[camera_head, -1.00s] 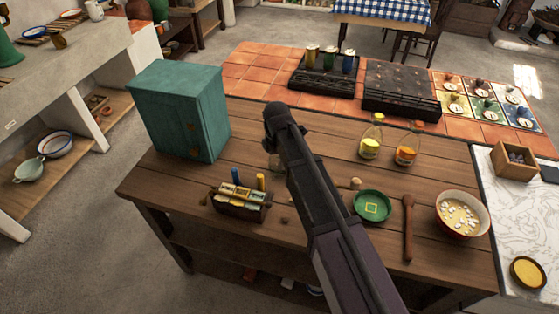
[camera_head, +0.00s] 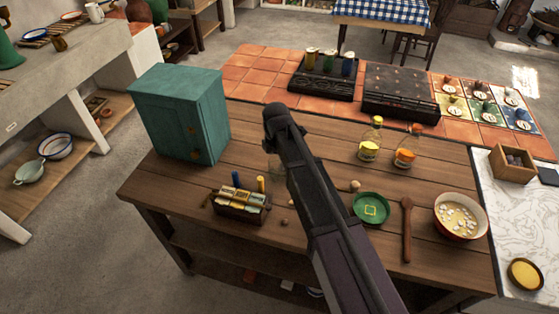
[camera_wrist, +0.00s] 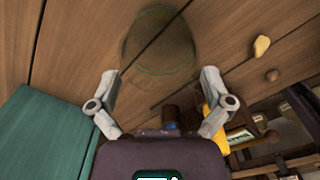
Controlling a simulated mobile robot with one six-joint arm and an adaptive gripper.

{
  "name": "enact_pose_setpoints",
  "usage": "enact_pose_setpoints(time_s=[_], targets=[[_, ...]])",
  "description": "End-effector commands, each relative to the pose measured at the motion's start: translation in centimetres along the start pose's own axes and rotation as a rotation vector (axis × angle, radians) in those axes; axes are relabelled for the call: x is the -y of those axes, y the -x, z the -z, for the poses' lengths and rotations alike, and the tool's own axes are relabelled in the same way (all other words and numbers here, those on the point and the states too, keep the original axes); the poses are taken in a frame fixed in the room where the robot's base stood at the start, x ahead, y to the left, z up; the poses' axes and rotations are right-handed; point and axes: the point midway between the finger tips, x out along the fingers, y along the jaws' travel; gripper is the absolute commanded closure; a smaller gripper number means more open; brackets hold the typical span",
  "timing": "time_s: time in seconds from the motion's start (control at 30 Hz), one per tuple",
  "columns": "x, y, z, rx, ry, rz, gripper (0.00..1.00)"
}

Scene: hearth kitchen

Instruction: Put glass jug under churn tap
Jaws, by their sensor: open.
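A clear glass vessel, which looks like the glass jug (camera_wrist: 160,42), stands on the wooden table in the wrist view, with a faint green rim line. In the head view only a faint part of the glass (camera_head: 276,166) shows, beside my arm, which hides the rest. My gripper (camera_wrist: 160,84) is open and empty. Its two fingers are spread wide, with the glass just ahead of the gap between them. No churn or tap can be clearly made out.
A teal cabinet (camera_head: 182,115) stands left of the glass, and a small crate of coloured packets (camera_head: 241,205) in front.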

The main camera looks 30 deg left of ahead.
Motion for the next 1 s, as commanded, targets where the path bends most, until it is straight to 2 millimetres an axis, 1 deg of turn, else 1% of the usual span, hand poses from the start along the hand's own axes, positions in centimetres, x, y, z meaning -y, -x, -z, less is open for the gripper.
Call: enact_pose_setpoints(time_s=[0.03,1.0], targets=[[0.0,0.8,0.0,0.0,0.0,0.0,0.0],[0.0,8.8,-0.1,0.0,-0.001,0.0,0.0]])
